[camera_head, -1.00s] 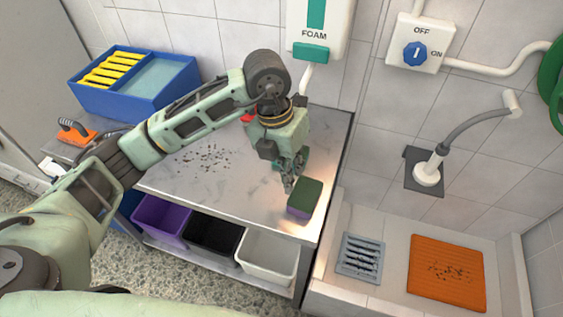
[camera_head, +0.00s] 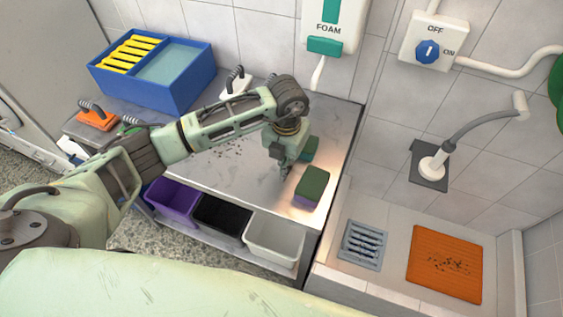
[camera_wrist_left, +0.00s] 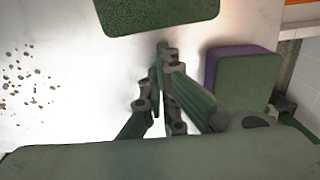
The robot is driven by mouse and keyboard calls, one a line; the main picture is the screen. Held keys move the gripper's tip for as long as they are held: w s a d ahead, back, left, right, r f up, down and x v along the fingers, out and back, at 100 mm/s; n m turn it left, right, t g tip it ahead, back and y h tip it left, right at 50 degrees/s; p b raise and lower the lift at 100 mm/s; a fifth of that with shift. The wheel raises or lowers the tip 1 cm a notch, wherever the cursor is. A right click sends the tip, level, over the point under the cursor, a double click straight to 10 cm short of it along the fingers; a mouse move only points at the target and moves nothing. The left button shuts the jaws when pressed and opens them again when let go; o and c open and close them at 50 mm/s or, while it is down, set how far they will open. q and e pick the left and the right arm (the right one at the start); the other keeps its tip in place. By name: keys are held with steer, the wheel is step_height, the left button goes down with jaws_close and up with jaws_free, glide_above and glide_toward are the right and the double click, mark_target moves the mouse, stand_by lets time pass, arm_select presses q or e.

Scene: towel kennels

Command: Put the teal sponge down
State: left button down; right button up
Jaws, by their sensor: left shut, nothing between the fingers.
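The teal sponge (camera_head: 311,147) rests on the grey steel table (camera_head: 337,130), partly hidden behind my left gripper (camera_head: 284,172) in the head view. In the wrist view a dark green sponge top (camera_wrist_left: 155,12), apparently the same sponge, lies just beyond the fingertips, apart from them. My left gripper is shut and empty, low over the table; its closed fingers show in the wrist view (camera_wrist_left: 166,55). A second sponge, green on top and purple below (camera_head: 311,187), lies to the right of the fingers, also in the wrist view (camera_wrist_left: 242,75). My right gripper is not in view.
A blue bin (camera_head: 180,88) with yellow slats stands at the back left, near a white handled brush (camera_head: 236,84) and an orange handled brush (camera_head: 96,119). Purple (camera_head: 171,201), black (camera_head: 222,216) and white (camera_head: 275,240) bins sit below the front edge. Dark crumbs lie on the table.

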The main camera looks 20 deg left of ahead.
mark_target(308, 152)
arm_select(q)
steer(key=shift+w, duration=0.65)
steer(key=w+b, duration=0.3)
steer(key=shift+d+f, duration=0.15)
steer(key=shift+f, duration=0.1)
steer(key=shift+w+d+r, duration=0.1)
steer(key=shift+w+r, duration=0.05)
steer(key=shift+w, duration=0.25)
steer(key=shift+r, duration=0.1)
steer(key=shift+s, duration=0.1)
